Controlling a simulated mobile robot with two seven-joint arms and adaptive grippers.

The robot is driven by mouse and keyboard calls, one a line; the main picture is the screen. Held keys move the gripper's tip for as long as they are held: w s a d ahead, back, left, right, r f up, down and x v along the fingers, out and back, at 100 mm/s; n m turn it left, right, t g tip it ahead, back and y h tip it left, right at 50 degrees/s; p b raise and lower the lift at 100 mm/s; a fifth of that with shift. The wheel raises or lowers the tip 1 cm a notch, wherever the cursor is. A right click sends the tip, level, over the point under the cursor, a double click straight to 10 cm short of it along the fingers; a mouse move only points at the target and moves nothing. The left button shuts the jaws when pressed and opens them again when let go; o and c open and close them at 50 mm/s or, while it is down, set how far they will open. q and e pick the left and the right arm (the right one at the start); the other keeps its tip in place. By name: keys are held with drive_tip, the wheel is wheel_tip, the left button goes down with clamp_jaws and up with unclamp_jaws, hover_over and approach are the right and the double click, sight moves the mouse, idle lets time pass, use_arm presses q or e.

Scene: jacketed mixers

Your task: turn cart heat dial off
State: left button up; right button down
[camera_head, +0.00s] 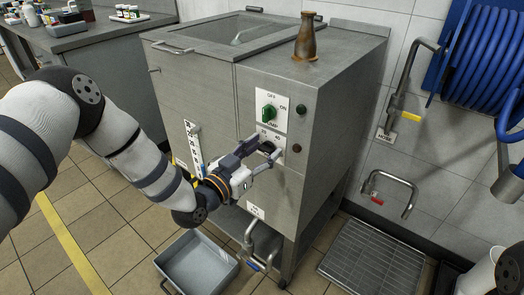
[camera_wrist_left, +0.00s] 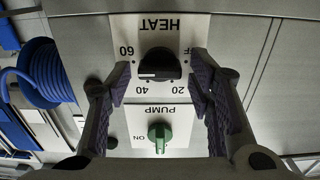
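The heat dial (camera_wrist_left: 160,64) is a black knob on a white plate marked HEAT, OFF, 20, 40 and 60, upside down in the left wrist view. Its exact setting is hard to read. My left gripper (camera_wrist_left: 160,82) is open, with one finger on each side of the dial and visible gaps between. In the head view my left gripper (camera_head: 268,152) is at the front of the steel cart (camera_head: 210,95), largely hiding the dial. My right gripper is in neither view.
The green pump knob (camera_head: 268,113) sits above the heat dial; it also shows in the left wrist view (camera_wrist_left: 159,133). A grey tray (camera_head: 197,262) lies below. A tap handle (camera_head: 262,250) protrudes low on the cart.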

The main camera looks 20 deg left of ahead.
use_arm(q)
drive_tip(key=c, duration=0.8)
